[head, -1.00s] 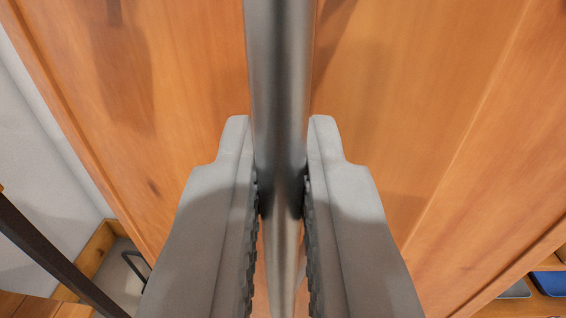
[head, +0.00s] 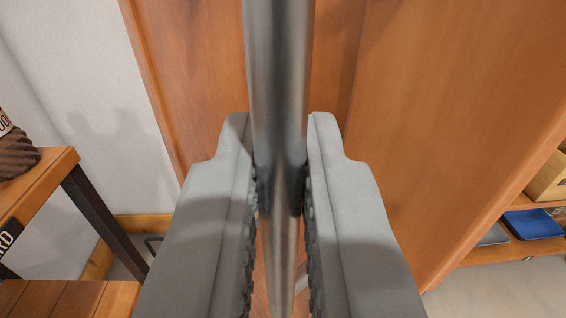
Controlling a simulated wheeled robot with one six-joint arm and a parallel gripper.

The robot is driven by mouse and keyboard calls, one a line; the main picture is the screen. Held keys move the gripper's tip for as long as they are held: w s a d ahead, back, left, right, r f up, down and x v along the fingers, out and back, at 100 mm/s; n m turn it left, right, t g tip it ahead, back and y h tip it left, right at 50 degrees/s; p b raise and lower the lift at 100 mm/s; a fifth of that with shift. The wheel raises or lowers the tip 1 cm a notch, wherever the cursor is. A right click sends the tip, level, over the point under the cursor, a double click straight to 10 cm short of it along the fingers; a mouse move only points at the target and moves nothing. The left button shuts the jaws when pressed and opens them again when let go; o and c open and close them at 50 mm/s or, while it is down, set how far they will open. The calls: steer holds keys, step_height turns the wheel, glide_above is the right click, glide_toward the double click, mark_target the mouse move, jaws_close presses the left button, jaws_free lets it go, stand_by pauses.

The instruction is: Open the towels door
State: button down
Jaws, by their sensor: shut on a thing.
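A vertical grey metal bar handle (head: 277,75) runs down the middle of the view in front of orange-brown wooden panels. My gripper (head: 279,150) is shut around the bar, one ridged finger on each side. A narrower wooden panel (head: 195,85) lies behind and left of the handle. A broad wooden panel (head: 440,110) fills the right, with a vertical line between the two. No towels label shows, and where the handle's mounts join the wood is hidden.
At left, a wooden table (head: 45,180) with a dark metal leg holds a brown woven item (head: 17,155). A white wall (head: 100,90) stands behind it. At lower right, a low shelf holds a blue item (head: 534,224) and a tan box (head: 549,178). Floor shows below.

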steer(key=s+a+m+h, duration=0.2)
steer(key=s+a+h, duration=0.1)
steer(key=a, duration=0.6)
steer(key=s+a+m+g+h, duration=0.1)
steer(key=s+a+m+h, duration=0.1)
steer(key=a, duration=0.6)
steer(key=shift+s+a+m+h, duration=0.4)
steer(key=shift+s+h, duration=0.5)
steer(key=shift+h, duration=0.3)
steer(key=shift+r, duration=0.1)
steer(key=c, duration=1.6)
jaws_free()
steer(key=v, duration=1.7)
